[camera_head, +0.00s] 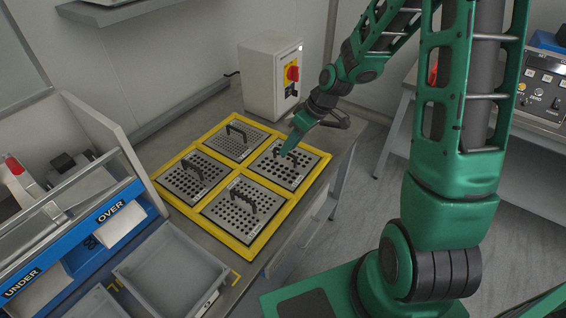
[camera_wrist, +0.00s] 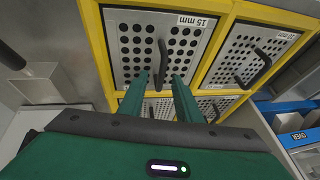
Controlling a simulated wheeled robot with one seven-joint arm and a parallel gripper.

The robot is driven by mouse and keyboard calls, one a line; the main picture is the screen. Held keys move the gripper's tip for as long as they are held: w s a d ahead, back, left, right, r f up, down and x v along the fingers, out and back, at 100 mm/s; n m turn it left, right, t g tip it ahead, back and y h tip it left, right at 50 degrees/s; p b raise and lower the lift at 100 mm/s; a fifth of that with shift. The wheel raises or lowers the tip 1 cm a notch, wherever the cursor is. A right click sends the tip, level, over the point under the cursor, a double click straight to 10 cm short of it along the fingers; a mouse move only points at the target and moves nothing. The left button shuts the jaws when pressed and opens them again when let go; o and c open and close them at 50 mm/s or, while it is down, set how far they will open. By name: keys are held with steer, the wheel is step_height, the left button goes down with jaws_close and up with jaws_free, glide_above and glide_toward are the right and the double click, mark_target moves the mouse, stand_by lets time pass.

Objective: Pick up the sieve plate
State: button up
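Several perforated grey sieve plates, each with a dark arched handle, lie in a yellow frame (camera_head: 256,241) on the bench. My gripper (camera_head: 290,149) reaches down over the right-hand sieve plate (camera_head: 310,160). In the wrist view my gripper (camera_wrist: 161,77) is open, with its two green fingers apart. The black handle (camera_wrist: 163,58) of the plate labelled 15 mm (camera_wrist: 123,49) shows in the gap between the fingertips. I cannot tell whether the fingers touch it. The neighbouring plate (camera_wrist: 226,64) lies to the right. The gripper body hides part of the frame's lower side.
A grey control box (camera_head: 267,85) with a red knob stands behind the frame. A blue rack (camera_head: 128,196) marked OVER and UNDER and a grey tray (camera_head: 180,258) are at left. An instrument panel (camera_head: 543,88) stands on another bench at right.

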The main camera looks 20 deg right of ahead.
steer(key=shift+x, duration=1.95)
steer(key=shift+s, duration=0.2)
steer(key=shift+c, duration=0.3)
jaws_close()
steer(key=shift+r, duration=0.1)
